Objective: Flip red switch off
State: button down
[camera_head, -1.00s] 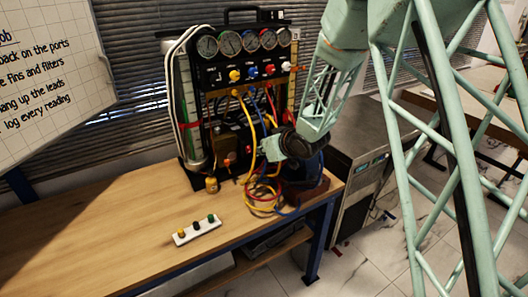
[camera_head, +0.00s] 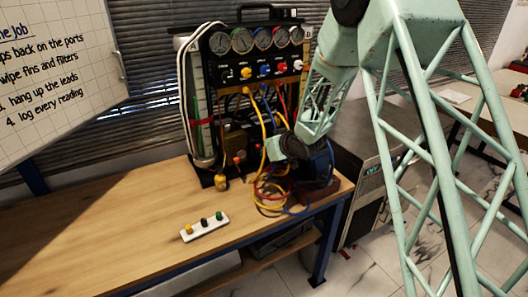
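The gauge rig (camera_head: 253,71) stands at the back of the wooden bench, with a row of round gauges above colored knobs. A red knob (camera_head: 281,67) is on its upper panel, and a small orange-red part (camera_head: 237,160) is lower down. I cannot make out for certain which part is the red switch; hoses and my arm cover much of the lower right of the rig. My gripper (camera_head: 274,149) is at the lower right front of the rig, near the hoses. Its fingers are too small and dark to tell whether they are open or shut.
Yellow, red and blue hoses (camera_head: 264,192) hang and coil close below my gripper. A small yellow bottle (camera_head: 221,183) and a white strip with colored caps (camera_head: 205,227) are on the bench (camera_head: 120,235). The left of the bench is clear. A grey cabinet (camera_head: 368,150) stands at right.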

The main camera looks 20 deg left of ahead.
jog(key=shift+f, duration=0.1)
jog(key=shift+w+a+f, duration=0.15)
jog(key=shift+f, duration=0.15)
jog(key=shift+r, duration=0.25)
jog(key=shift+a+r+p, duration=0.1)
jog(key=shift+r+p, duration=0.2)
jog(key=shift+p, duration=0.15)
jog(key=shift+r, duration=0.25)
dwell(0.4)
jog(key=p+v, duration=0.2)
jog(key=v, duration=1.2)
jog(key=shift+p, duration=0.35)
